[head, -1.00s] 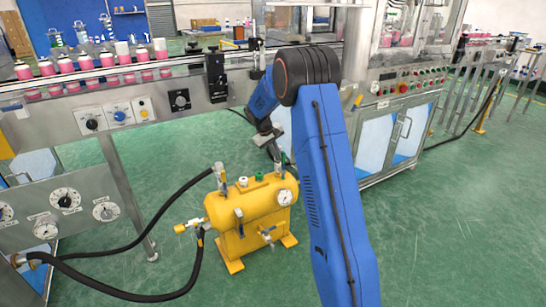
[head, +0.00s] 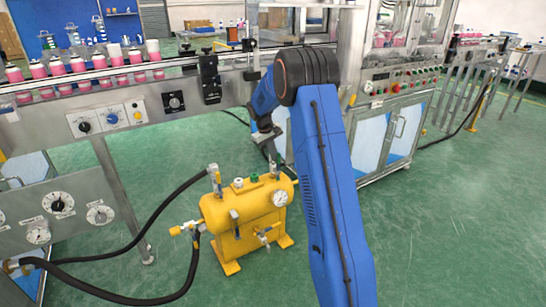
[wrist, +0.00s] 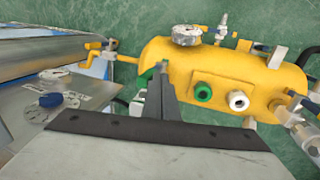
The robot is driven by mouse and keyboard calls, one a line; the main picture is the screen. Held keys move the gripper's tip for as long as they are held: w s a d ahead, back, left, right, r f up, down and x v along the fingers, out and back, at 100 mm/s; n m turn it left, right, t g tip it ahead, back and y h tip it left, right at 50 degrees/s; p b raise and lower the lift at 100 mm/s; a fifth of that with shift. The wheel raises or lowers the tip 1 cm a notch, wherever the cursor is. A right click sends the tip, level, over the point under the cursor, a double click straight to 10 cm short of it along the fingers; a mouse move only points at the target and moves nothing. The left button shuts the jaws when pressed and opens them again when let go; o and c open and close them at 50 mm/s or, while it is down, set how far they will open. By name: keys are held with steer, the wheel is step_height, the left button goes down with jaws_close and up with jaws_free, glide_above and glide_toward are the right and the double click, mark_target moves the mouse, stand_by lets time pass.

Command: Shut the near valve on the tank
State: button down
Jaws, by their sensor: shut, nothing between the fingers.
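The yellow tank (head: 240,214) stands on the floor with a round gauge (head: 280,197), a front fitting (head: 264,236) and upright fittings on top. In the wrist view the tank (wrist: 225,68) lies below my gripper (wrist: 160,72), with a green port (wrist: 203,93) and a white port (wrist: 238,100) on it. My gripper is shut and empty, over the tank's gauge end. A green part there is partly hidden by the fingers. I cannot tell whether they touch it, or which fitting is the near valve.
Black hoses (head: 150,225) run from the tank's left to a dial panel (head: 60,215). A conveyor with pink cans (head: 78,66) is behind. A cabinet (head: 375,140) stands behind my arm at right. Green floor is open in front.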

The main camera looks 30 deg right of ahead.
steer(key=shift+d+y, duration=0.3)
steer(key=shift+y, duration=0.2)
steer(key=shift+d+r+y, duration=0.15)
steer(key=shift+d+y, duration=0.35)
steer(key=shift+d, duration=0.65)
steer(key=shift+y, duration=0.6)
steer(key=shift+w+d+f, duration=0.1)
steer(key=shift+d+f, duration=0.1)
steer(key=shift+d, duration=0.8)
steer(key=shift+d+f, duration=0.15)
steer(key=shift+d, duration=0.85)
